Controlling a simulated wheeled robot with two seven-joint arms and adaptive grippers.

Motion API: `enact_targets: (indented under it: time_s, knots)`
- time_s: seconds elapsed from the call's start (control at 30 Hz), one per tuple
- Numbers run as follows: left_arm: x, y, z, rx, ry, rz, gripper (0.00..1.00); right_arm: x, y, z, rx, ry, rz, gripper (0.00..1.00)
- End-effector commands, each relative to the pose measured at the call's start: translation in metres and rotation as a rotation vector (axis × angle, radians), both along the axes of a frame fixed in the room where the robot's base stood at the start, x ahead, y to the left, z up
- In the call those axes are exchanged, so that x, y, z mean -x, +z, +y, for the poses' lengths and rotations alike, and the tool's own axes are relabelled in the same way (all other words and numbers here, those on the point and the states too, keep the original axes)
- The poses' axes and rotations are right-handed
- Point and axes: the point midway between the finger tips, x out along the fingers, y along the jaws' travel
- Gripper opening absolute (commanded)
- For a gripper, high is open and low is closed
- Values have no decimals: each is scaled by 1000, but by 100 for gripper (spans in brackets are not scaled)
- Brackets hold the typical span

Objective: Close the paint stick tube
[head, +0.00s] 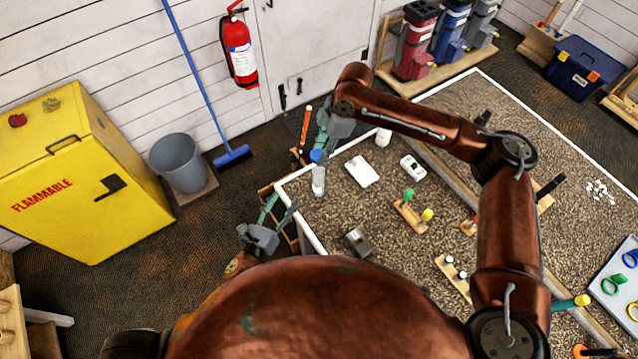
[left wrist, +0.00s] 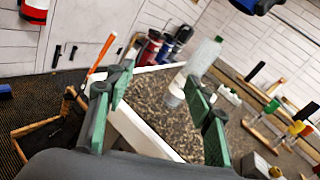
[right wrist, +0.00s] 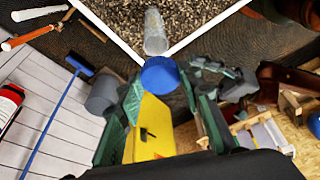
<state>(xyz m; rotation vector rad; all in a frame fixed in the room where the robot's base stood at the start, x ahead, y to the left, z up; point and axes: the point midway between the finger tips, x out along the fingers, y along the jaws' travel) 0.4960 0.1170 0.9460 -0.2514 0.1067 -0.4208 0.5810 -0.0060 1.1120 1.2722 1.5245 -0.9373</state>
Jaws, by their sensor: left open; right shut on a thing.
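A grey translucent tube (head: 318,182) stands upright at the table's near left corner. It also shows in the left wrist view (left wrist: 194,67) and in the right wrist view (right wrist: 155,32). My right gripper (head: 319,149) is shut on a blue cap (head: 316,156), which shows between its fingers in the right wrist view (right wrist: 159,75). The cap is above the tube; in the left wrist view the cap (left wrist: 258,4) and the tube's top are apart. My left gripper (head: 280,208) is open and empty beside the table corner, with the tube beyond its fingers.
A white pad (head: 361,171), a white container (head: 383,137) and a grey box (head: 358,241) stand near the tube. A wooden holder (head: 411,217) has green and yellow tops. A wooden caddy (left wrist: 35,133) stands beside the table. A white rim (head: 310,228) edges the table.

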Motion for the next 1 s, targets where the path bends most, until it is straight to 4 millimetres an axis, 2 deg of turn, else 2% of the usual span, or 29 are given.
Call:
enact_targets:
  time_s: [0.1, 0.2, 0.63, 0.77, 1.0]
  knots:
    - [9, 6, -30, -135, -99, -110, 48, -1, 0, 2, 1, 24, 1, 25]
    - [14, 5, -45, -191, -150, -160, 48, -1, 0, 2, 1, 26, 0, 25]
    - [14, 4, -51, -209, -166, -176, 48, -1, 0, 1, 1, 24, 0, 25]
    - [5, 5, -57, -207, -165, -176, 48, -1, 0, 1, 1, 23, 0, 25]
    - [-30, 5, -80, -206, -166, -176, 48, -1, 0, 2, 1, 24, 0, 25]
